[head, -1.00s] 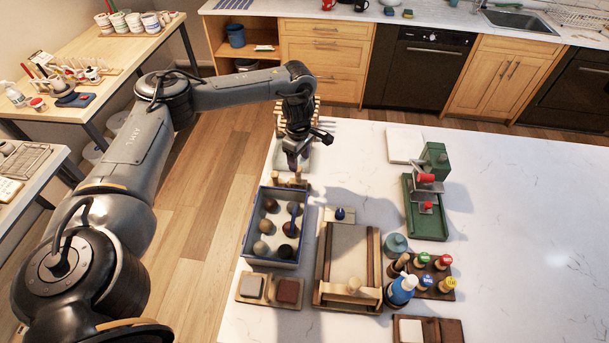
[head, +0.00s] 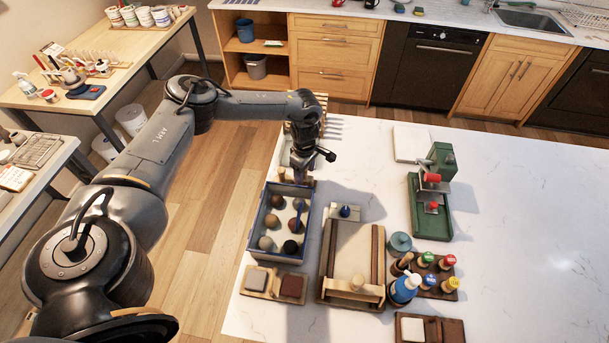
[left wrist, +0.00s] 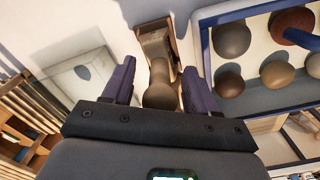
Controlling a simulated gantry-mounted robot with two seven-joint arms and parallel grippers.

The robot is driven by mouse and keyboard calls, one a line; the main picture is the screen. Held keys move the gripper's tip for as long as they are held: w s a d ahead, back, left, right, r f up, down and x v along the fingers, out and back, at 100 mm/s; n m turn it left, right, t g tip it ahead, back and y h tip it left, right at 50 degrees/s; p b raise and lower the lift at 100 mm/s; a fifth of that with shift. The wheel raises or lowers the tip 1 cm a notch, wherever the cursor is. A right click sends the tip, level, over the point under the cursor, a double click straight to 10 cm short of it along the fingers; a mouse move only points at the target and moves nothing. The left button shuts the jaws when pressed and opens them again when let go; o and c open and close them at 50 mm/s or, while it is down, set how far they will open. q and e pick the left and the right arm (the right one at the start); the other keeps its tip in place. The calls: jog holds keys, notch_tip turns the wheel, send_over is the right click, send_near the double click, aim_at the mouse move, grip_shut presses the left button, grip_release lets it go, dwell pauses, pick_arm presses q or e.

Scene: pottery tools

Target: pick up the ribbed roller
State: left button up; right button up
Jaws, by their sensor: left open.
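A brown wooden roller with a rounded handle end (left wrist: 160,88) lies in a wooden cradle (left wrist: 174,32) in the left wrist view. Its ribs cannot be made out. In the head view, the cradle stands just behind the blue-rimmed tray, and my gripper hides much of the roller. My left gripper (head: 301,174) points down over it, and its open purple fingers (left wrist: 158,84) stand on either side of the handle end. Both fingers appear apart from it. My right gripper is in neither view.
The blue-rimmed tray (head: 251,232) with several dark balls is close in front of my left gripper. A wooden board with a roller (head: 355,284), a green press (head: 432,216) and a rack of bottles (head: 443,294) stand to the right. The far right countertop is clear.

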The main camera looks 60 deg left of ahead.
pick_arm(q)
grip_shut()
dwell(0.4)
